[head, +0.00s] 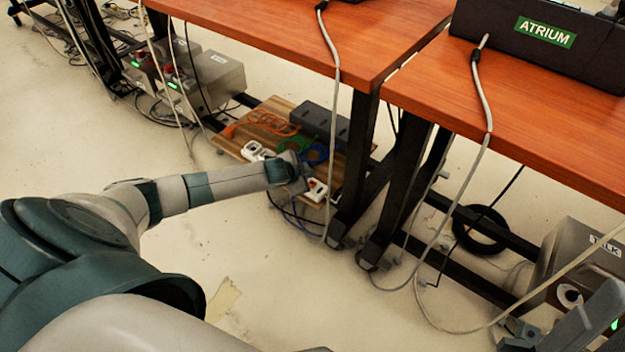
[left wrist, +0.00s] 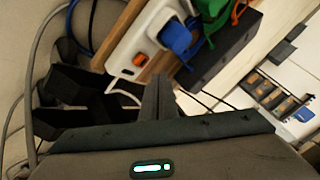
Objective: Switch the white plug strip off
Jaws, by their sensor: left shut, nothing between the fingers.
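The white plug strip (head: 316,190) lies on a wooden board under the desks, partly hidden by my left arm in the head view. In the left wrist view the strip (left wrist: 150,32) shows an orange-red switch (left wrist: 140,60) near its end and a blue plug (left wrist: 176,38) in a socket. My left gripper (head: 302,183) is at the strip. In the left wrist view its shut, empty fingers (left wrist: 160,80) are just beside the switch end; I cannot tell whether they touch it. My right gripper (head: 518,330) is partly in view at lower right, its opening unclear.
The wooden board (head: 225,143) also carries orange and green cords and a dark box (head: 320,122). Black desk legs (head: 362,150) and hanging grey cables (head: 336,85) stand close to the right of my left gripper. Grey boxes (head: 215,80) stand behind. The floor at left is clear.

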